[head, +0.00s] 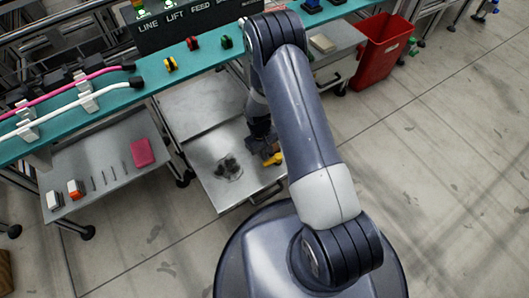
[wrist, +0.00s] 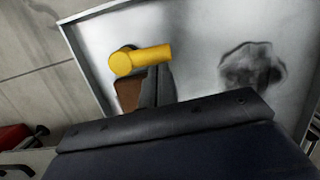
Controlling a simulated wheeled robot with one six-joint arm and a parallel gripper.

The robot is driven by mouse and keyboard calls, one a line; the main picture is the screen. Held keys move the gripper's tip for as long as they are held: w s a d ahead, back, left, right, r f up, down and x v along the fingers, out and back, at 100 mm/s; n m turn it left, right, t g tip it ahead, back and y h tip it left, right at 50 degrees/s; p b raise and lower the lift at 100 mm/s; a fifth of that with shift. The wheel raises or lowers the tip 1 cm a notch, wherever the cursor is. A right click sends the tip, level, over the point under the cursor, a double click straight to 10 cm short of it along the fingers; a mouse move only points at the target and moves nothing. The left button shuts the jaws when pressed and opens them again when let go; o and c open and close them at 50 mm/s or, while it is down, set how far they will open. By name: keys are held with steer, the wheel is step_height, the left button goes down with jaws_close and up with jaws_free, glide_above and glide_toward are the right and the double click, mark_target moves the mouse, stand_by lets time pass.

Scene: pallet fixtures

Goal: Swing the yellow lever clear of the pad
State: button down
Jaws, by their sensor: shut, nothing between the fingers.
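The yellow lever (head: 273,159) stands on the bare metal worktop (head: 205,177), with its bar just beside my gripper (head: 263,147). In the wrist view the lever (wrist: 142,59) shows a round end at left and a short bar running right. Dark grey and brown parts show just below it; I cannot tell whether these are its mount or my fingers. My gripper is shut and holds nothing; whether it touches the lever is unclear. A dark blotchy patch (wrist: 252,68) lies to the lever's right; it also shows in the head view (head: 230,168). I cannot tell whether it is the pad.
A teal rail (head: 110,101) with cables and colored knobs runs behind the worktop. A side table (head: 105,175) at left holds a pink block (head: 143,152) and small parts. A red bin (head: 382,50) stands at right. Floor at right is open.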

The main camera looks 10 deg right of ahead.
step_height(320, 180, up, 11)
steer(key=w+p, duration=0.1)
steer(key=p, duration=0.3)
steer(key=shift+w+a+f, duration=0.2)
steer(key=shift+w+a, duration=0.2)
